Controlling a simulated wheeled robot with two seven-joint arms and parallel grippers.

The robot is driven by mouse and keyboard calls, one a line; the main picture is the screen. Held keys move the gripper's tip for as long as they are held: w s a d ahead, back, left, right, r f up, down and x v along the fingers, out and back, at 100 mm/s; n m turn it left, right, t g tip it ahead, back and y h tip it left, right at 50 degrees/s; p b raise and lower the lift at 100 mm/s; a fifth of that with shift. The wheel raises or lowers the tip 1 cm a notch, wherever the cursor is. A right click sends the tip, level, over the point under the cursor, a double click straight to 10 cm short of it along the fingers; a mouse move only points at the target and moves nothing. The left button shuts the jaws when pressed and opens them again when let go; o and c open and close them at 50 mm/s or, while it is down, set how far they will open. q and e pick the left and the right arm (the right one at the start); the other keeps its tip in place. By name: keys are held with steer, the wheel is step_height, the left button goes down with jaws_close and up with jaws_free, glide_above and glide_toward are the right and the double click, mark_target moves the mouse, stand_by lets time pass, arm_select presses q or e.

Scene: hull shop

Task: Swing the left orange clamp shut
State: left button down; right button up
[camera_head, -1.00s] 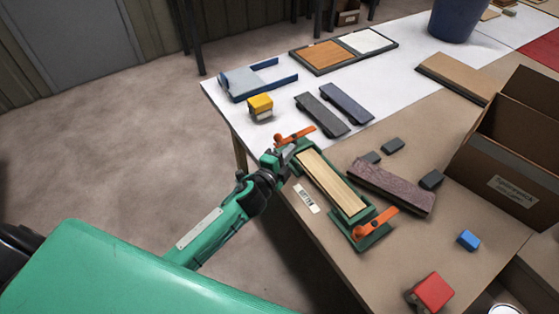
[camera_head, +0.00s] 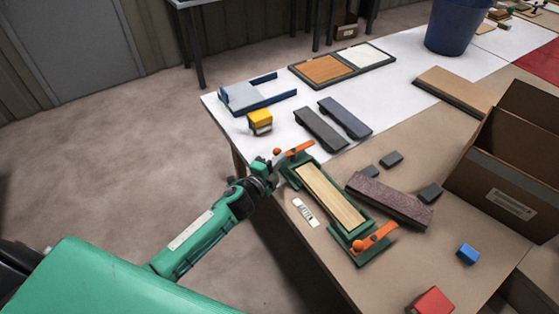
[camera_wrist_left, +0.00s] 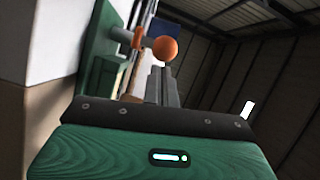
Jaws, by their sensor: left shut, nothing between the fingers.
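The green fixture (camera_head: 357,252) lies on the near left part of the table with a pale wooden strip (camera_head: 330,194) in it. The left orange clamp (camera_head: 299,147) is at its far end. Its lever points to the right across that end, and its ball knob is at the left. The other orange clamp (camera_head: 378,236) is at the near end. My left gripper (camera_head: 284,165) is shut and empty beside the far end, just below the left clamp's knob. In the left wrist view, the orange knob (camera_wrist_left: 165,48) stands just beyond my closed fingers (camera_wrist_left: 161,86); contact cannot be told.
A dark purple-brown block (camera_head: 390,199) and several small grey blocks lie right of the fixture. A white label (camera_head: 305,212) lies at its left. A cardboard box (camera_head: 505,185), a blue block (camera_head: 468,254) and a red block (camera_head: 432,302) are further right. Floor is free at left.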

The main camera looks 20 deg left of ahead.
arm_select(q)
steer(key=shift+a+m+h, duration=0.2)
steer(key=shift+m+h, duration=0.4)
steer(key=shift+h, duration=0.1)
arm_select(e)
steer(key=shift+s+d, duration=0.45)
arm_select(q)
steer(key=shift+g, duration=0.3)
